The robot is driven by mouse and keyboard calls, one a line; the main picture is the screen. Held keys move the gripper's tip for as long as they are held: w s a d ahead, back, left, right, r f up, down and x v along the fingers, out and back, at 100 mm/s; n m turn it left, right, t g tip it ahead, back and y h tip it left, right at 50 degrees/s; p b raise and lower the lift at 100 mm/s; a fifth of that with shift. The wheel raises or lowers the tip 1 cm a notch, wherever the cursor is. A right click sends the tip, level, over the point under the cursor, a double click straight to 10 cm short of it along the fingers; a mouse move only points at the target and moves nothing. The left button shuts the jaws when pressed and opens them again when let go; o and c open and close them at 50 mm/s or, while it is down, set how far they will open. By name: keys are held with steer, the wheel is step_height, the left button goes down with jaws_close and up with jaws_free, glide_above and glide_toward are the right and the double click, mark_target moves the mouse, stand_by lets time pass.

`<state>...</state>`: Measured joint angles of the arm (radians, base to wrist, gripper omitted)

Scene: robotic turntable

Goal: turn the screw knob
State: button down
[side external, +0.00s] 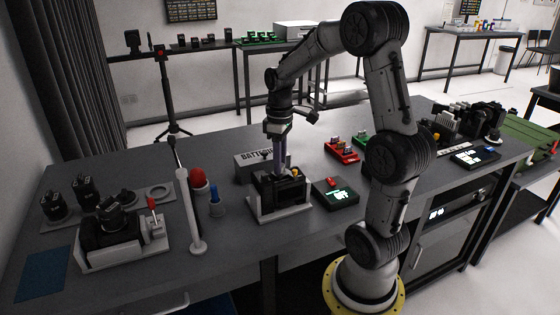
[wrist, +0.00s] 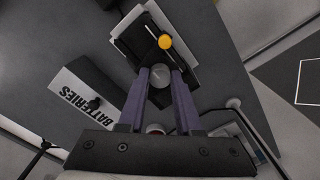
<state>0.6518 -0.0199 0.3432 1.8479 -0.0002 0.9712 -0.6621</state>
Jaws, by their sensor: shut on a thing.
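The screw knob (wrist: 159,75) is a small round grey cap in the wrist view, at the near end of a black device (wrist: 145,35) in a pale holder. My gripper (wrist: 160,84) has its two purple fingers on either side of the knob and is shut on it. In the side view my gripper (side external: 280,172) points straight down at the black device (side external: 276,190), which sits in its white holder (side external: 287,215). The knob itself is too small and covered to make out there.
A box marked BATTERIES (side external: 248,167) stands close behind the device. A dark unit with a lit screen (side external: 335,194) is just to its right. A white post (side external: 191,215), red-topped and blue-topped items, and a second black device (side external: 110,227) stand to the left.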

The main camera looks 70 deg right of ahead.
steer(key=n, duration=0.4)
steer(key=shift+r+n, duration=0.15)
steer(key=shift+n, duration=2.65)
steer(key=c, duration=0.9)
jaws_free()
steer(key=shift+o, duration=0.2)
step_height(320, 180, up, 14)
